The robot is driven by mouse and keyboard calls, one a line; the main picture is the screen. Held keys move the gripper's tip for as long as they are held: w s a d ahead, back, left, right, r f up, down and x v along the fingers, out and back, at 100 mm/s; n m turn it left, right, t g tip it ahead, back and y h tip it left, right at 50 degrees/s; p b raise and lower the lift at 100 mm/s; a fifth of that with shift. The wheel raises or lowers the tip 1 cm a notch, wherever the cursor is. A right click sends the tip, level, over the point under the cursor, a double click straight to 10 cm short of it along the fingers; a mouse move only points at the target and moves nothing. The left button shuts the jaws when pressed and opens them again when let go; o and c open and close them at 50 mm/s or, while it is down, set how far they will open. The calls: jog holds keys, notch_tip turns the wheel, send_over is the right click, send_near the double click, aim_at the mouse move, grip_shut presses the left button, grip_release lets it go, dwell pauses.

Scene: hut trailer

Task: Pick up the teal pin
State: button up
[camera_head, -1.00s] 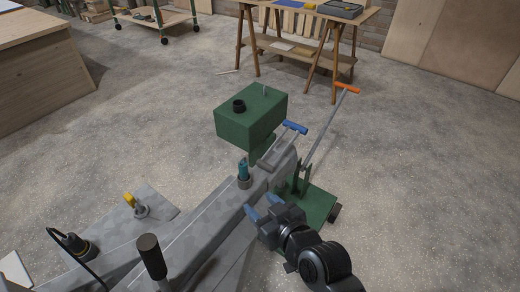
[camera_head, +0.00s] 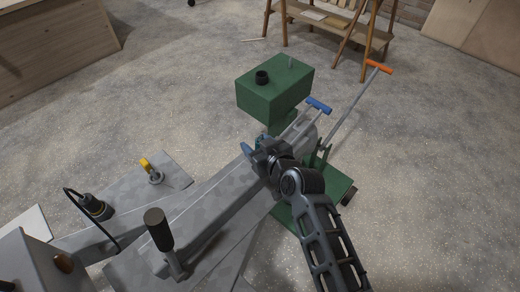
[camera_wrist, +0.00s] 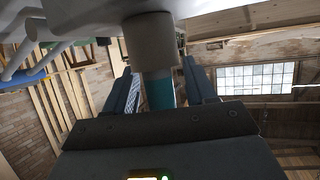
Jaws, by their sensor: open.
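The teal pin (camera_wrist: 160,92) stands between the two blue fingers of my gripper (camera_wrist: 158,75) in the wrist view, with a gap visible on each side. A grey cylindrical collar (camera_wrist: 150,45) surrounds one end of the pin. In the head view only a bit of the teal pin (camera_head: 262,137) shows at the end of the grey trailer beam (camera_head: 225,190); my gripper (camera_head: 256,148) hides the rest. My gripper is open around the pin.
A green box (camera_head: 275,95) stands just behind the pin. A blue T-handle (camera_head: 319,105) and an orange-handled lever (camera_head: 378,67) rise to the right. A yellow-topped pin (camera_head: 150,167) and a dark upright handle (camera_head: 158,230) are at the left.

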jog(key=shift+w+a, duration=0.1)
grip_shut()
dwell(0.5)
